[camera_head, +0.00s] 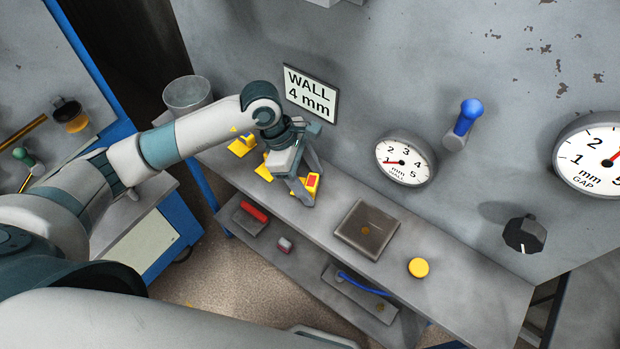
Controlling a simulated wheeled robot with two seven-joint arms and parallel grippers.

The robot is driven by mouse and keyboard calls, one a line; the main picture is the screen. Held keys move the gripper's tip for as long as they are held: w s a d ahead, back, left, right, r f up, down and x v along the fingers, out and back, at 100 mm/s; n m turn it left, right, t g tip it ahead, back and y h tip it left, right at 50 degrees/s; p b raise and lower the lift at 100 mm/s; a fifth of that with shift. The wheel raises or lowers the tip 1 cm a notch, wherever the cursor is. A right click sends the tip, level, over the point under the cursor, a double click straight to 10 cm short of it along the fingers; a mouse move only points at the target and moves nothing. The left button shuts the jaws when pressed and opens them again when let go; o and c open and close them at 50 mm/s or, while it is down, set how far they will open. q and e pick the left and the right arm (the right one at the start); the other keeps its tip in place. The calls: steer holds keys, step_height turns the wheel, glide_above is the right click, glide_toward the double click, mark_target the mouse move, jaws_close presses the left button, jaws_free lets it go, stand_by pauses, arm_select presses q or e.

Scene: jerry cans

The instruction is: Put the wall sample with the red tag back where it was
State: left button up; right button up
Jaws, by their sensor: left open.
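The yellow wall sample with the red tag (312,181) is on the narrow grey shelf below the "WALL 4 mm" sign (311,94). My left gripper (306,187) is open, pointing down at this sample, with its fingers close around or beside it; I cannot tell whether they touch it. The gripper hides part of the sample. Other yellow pieces (242,147) stand on the shelf to the left, one partly behind my gripper. My right gripper is not in view.
A dark square plate (367,230) and a yellow disc (418,268) are on the shelf to the right. A WALL dial (405,160), blue-handled lever (467,117), black knob (522,234) and GAP dial (597,158) are on the wall. A grey bucket (188,94) stands left.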

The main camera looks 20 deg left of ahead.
arm_select(q)
steer(key=shift+a+r, duration=0.1)
steer(key=shift+r, duration=0.05)
steer(key=shift+a+r+b, duration=0.15)
steer(key=shift+r+b, duration=0.15)
steer(key=shift+r, duration=0.05)
steer(key=b+v, duration=0.4)
steer(key=v, duration=0.7)
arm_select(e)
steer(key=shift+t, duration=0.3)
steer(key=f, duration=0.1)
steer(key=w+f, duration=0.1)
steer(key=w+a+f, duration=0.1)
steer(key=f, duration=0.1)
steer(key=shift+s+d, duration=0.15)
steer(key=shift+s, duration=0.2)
